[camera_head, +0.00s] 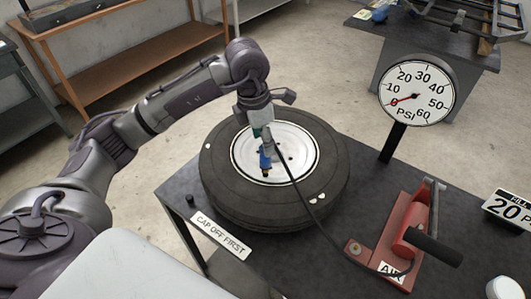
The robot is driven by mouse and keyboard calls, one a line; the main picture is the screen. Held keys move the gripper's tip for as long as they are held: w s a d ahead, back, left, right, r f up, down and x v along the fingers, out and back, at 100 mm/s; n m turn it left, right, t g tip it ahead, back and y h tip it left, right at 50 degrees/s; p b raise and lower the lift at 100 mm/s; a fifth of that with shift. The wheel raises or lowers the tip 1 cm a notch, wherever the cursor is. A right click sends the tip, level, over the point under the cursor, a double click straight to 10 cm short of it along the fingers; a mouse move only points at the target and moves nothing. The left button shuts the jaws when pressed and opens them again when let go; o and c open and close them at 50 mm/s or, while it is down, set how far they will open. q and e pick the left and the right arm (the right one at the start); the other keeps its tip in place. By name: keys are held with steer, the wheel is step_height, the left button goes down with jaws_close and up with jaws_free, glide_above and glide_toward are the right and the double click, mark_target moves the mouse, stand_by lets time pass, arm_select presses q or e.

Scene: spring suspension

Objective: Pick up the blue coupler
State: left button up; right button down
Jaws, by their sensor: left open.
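The blue coupler (265,160) shows over the white wheel hub of the tire (228,180), just below my left gripper (266,146). A black hose (303,198) runs from beside the coupler across the tire toward the red air pump (395,240). My left gripper is open, with its fingers pointing down close to the coupler's upper end. The fingers are small and partly hidden, so I cannot tell whether they touch it. My right gripper is out of view.
The dark table (340,235) also holds a pressure gauge (418,92) with its needle near 0, a "CAP OFF FIRST" sign (220,236), a small black cap (190,199) and a "FILL 20" sign (508,209). A wooden shelf (125,66) stands behind.

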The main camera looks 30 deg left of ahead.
arm_select(q)
steer(key=f+p, duration=0.2)
steer(key=f, duration=0.1)
steer(key=w+f, duration=0.1)
steer(key=shift+d+f+p, duration=0.25)
steer(key=shift+f+p, duration=0.1)
steer(key=shift+p, duration=0.05)
steer(key=shift+f, duration=0.3)
jaws_close()
